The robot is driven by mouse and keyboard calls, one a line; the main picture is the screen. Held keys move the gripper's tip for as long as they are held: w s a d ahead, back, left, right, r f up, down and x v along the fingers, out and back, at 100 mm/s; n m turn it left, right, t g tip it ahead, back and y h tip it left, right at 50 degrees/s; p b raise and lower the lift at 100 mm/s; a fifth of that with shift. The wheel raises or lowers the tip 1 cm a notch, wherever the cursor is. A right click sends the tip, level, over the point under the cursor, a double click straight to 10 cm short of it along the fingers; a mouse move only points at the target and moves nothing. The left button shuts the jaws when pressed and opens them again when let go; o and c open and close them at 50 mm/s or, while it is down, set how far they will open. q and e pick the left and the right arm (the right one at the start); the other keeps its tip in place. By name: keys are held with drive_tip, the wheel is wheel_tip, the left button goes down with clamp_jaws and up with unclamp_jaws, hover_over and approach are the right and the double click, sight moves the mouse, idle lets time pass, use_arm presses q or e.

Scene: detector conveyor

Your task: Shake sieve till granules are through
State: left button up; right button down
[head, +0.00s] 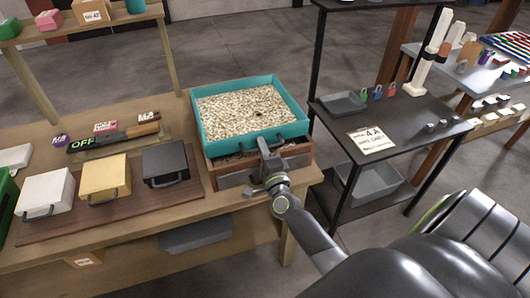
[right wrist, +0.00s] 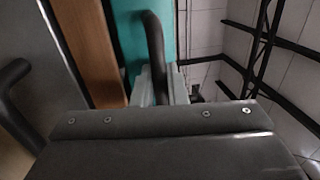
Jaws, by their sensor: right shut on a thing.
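The sieve (head: 203,128) is a teal square frame at the right end of the wooden workbench. A thick layer of pale granules (head: 240,108) covers its mesh, with a small dark spot near the middle. It sits on or just over a wooden-rimmed box (head: 297,160) with a grey front. My right gripper (head: 264,146) is shut on the dark handle on the sieve's near side. The right wrist view shows the handle (right wrist: 153,40) rising from between the fingers, beside the teal wall (right wrist: 127,35). My left gripper is not in view.
White (head: 46,192), yellow (head: 105,178) and dark grey (head: 166,162) cases with handles stand left on a brown mat. A sign reading OFF (head: 84,144) lies behind them. A dark metal shelf (head: 420,111) with padlocks and a grey tray stands close on the right.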

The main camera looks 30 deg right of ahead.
drive_tip(key=shift+w+f, duration=0.1)
drive_tip(key=shift+w, duration=0.2)
drive_tip(key=c, duration=1.5)
unclamp_jaws()
drive_tip(key=shift+c, duration=0.2)
drive_tip(key=b+v, duration=0.8)
drive_tip(key=v, duration=0.9)
drive_tip(key=shift+s+b, duration=0.3)
drive_tip(key=shift+c, duration=0.4)
